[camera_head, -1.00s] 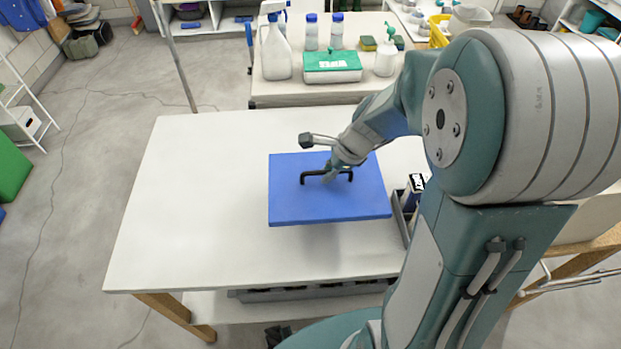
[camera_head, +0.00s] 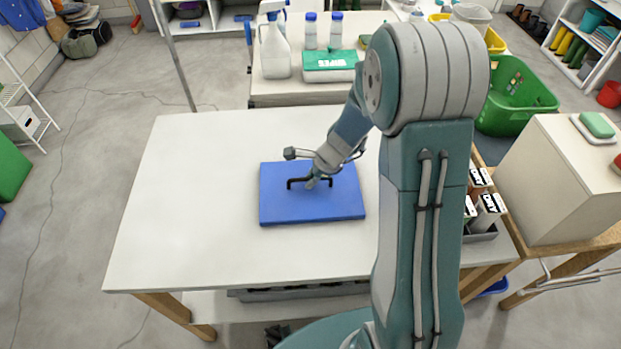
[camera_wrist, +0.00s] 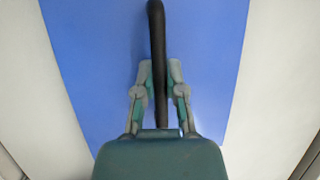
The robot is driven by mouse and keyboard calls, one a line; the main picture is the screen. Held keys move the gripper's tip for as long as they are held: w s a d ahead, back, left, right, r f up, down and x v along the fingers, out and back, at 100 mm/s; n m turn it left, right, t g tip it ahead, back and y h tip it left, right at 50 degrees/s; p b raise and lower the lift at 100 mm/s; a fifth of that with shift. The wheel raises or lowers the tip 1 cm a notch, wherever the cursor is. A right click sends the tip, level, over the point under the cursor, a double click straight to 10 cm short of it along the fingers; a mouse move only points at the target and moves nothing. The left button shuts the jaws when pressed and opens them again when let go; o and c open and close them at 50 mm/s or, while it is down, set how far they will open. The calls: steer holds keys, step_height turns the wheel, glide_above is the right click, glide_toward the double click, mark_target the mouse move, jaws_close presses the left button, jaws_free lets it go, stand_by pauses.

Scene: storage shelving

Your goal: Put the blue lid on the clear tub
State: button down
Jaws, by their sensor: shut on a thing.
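The blue lid (camera_head: 285,210) is a flat slab with a black bar handle (camera_head: 293,184) on top, held roughly level over the white table (camera_head: 190,200). My gripper (camera_head: 314,182) is shut on the black handle. In the wrist view, the fingers of my gripper (camera_wrist: 163,85) close on either side of the handle (camera_wrist: 157,35), with the blue lid (camera_wrist: 85,60) beneath. I cannot make out the clear tub; the lid hides whatever is directly under it. I cannot tell how far the lid is above the table.
A pale box (camera_head: 550,190) stands further right. A table behind holds a spray bottle (camera_head: 275,50) and a green-lidded container (camera_head: 330,74). The white table's left side is clear.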

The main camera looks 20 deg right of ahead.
steer(key=c, duration=0.7)
jaws_free()
steer(key=shift+f, duration=0.1)
